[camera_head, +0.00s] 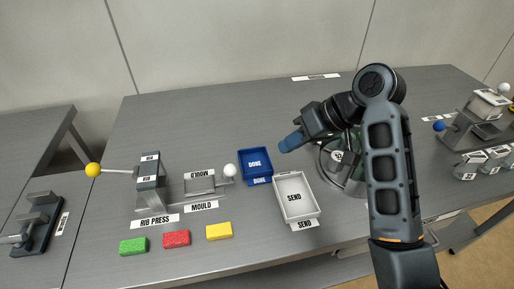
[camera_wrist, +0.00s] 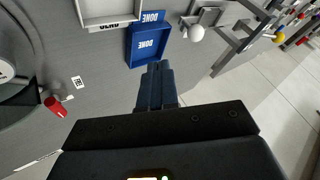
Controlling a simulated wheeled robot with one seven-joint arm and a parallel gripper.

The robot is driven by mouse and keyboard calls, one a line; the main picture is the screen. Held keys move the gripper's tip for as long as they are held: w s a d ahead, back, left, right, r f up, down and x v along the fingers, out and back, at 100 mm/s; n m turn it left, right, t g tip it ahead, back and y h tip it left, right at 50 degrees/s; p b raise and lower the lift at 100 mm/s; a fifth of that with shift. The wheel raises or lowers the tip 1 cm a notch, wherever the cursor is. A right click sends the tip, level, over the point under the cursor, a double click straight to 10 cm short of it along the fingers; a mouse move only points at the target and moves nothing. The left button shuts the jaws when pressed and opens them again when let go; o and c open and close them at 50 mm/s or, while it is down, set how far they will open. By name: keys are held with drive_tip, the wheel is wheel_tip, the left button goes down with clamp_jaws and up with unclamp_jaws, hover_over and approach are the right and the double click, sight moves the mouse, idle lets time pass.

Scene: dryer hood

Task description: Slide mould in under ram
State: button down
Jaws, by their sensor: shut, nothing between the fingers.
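The mould (camera_head: 200,186) is a grey open frame on a low slide beside its MOULD label, with a white ball knob (camera_head: 230,170) at its right end. The rib press (camera_head: 149,182) stands left of the mould as a grey block, with a lever ending in a yellow ball (camera_head: 93,169). The mould lies outside the press, to its right. My gripper (camera_head: 290,142) is shut and empty, raised above the table to the right of the blue tray. In the wrist view the shut fingers (camera_wrist: 155,88) point toward the blue tray, and the white knob (camera_wrist: 196,33) shows beyond them.
The blue DONE tray (camera_head: 255,165) and white SEND tray (camera_head: 296,196) stand between the mould and my arm. Green (camera_head: 133,246), red (camera_head: 177,239) and yellow (camera_head: 219,231) blocks lie along the front. A round device (camera_head: 341,163) is partly hidden behind my arm.

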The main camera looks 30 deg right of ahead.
drive_tip(key=x, duration=0.9)
drive_tip(key=a, duration=0.1)
drive_tip(key=a+p, duration=0.1)
drive_tip(key=a, duration=0.1)
drive_tip(key=shift+w+a+r, duration=0.1)
drive_tip(key=shift+w+a, duration=0.05)
drive_tip(key=shift+w, duration=0.05)
drive_tip(key=shift+a, duration=0.45)
drive_tip(key=shift+w+a+r, duration=0.1)
drive_tip(key=shift+a, duration=0.1)
drive_tip(key=p, duration=0.3)
hover_over(207, 185)
